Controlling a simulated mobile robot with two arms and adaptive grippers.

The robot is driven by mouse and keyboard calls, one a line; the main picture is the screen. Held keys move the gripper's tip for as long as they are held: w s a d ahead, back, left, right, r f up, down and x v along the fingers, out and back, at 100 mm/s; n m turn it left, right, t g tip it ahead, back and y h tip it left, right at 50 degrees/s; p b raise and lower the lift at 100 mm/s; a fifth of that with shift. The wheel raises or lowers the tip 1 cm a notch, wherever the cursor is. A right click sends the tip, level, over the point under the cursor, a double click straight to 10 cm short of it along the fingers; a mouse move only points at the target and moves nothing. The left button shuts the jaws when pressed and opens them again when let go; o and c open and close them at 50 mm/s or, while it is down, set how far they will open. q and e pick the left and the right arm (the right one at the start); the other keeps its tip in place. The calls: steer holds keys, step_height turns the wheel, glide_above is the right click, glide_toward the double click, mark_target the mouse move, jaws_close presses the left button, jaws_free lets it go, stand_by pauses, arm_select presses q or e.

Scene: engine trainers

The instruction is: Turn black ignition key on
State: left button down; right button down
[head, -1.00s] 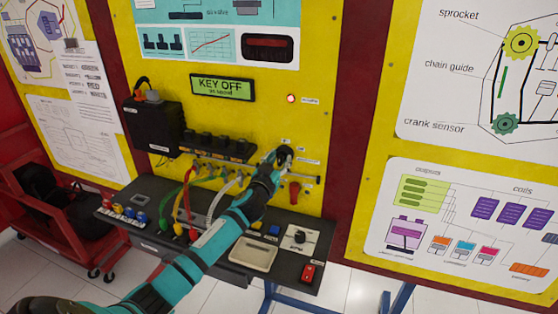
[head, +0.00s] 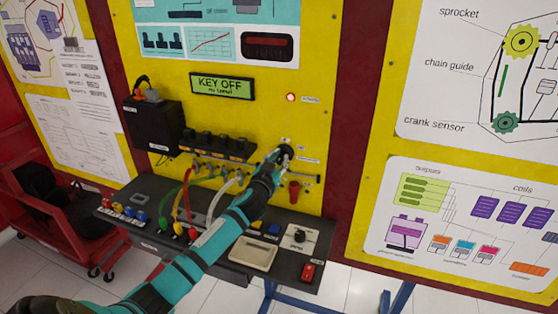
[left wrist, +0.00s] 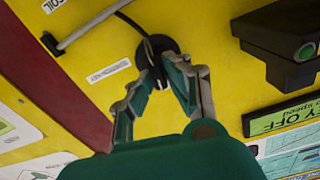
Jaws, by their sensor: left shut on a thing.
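The black ignition key (left wrist: 150,48) sits in a round black switch (left wrist: 158,45) on the yellow panel. My left gripper (left wrist: 160,72) is shut on the key, with a finger on each side of it. In the head view, my left gripper (head: 277,160) reaches the switch from below left and hides most of the key. The display (head: 222,87) reads "KEY OFF". My right gripper is in neither view.
A red indicator light (head: 290,97) glows above the switch. A red knob (head: 294,187) sits just below the gripper. Coloured cables (head: 185,200) run left of my forearm, above a dark shelf (head: 120,230) with switches and a tray.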

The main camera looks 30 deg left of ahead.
arm_select(q)
steer(key=m, duration=0.5)
steer(key=shift+d+f, duration=0.1)
steer(key=shift+d, duration=0.1)
steer(key=m, duration=0.5)
steer(key=shift+w+d+f, duration=0.1)
steer(key=shift+f, duration=0.05)
steer(key=shift+m, duration=0.3)
steer(key=c, duration=1.3)
jaws_free()
steer(key=v, duration=1.2)
